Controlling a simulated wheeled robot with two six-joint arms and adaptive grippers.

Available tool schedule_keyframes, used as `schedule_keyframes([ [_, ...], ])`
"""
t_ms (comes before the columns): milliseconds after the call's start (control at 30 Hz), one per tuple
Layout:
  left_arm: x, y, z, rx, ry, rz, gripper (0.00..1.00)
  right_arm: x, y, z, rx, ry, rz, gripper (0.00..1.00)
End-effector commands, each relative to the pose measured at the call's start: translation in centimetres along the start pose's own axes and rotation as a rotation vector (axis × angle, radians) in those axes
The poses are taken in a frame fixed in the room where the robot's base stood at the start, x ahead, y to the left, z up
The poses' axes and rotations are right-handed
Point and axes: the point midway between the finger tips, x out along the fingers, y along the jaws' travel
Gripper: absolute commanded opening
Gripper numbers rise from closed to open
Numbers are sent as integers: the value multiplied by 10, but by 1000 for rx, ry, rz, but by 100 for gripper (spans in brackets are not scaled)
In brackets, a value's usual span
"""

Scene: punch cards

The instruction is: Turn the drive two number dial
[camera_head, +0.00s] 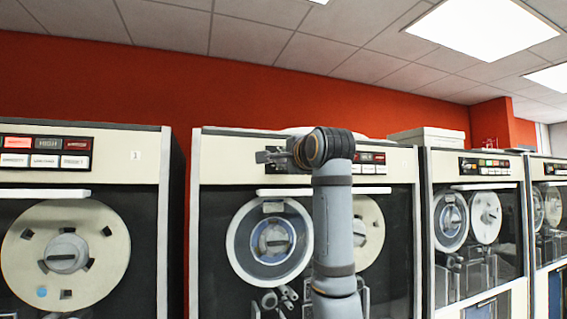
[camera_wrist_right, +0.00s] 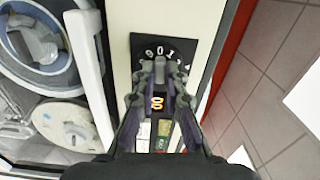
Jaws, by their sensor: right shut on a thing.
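The second tape drive cabinet (camera_head: 400,168) stands in the middle of the head view. My right gripper (camera_head: 268,157) reaches its upper panel, left of the lit buttons. In the right wrist view, my right gripper (camera_wrist_right: 159,68) is shut on the number dial; its fingertips cover the knob in the middle. The dial's black plate (camera_wrist_right: 139,42) shows white digits around the top, with 0 and 1 near the middle. In the head view the dial is hidden behind the gripper. My left gripper is not in view.
A drive marked 1 (camera_head: 148,172) stands at left, and another drive (camera_head: 433,235) stands close on the right. A white handle bar (camera_wrist_right: 88,70) runs beside the dial panel. Indicator lights (camera_wrist_right: 157,103) lie between my fingers. A red wall (camera_head: 110,85) is behind.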

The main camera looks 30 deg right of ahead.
Motion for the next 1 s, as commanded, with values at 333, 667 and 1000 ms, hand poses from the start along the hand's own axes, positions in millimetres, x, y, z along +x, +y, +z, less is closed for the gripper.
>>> schedule_keyframes([
  [333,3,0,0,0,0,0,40,1,2,1,-182,-1,5,0],
  [667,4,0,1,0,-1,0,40,1,2,1,-234,-2,6,0],
  [1000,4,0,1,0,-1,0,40,1,2,1,-235,-2,7,15],
])
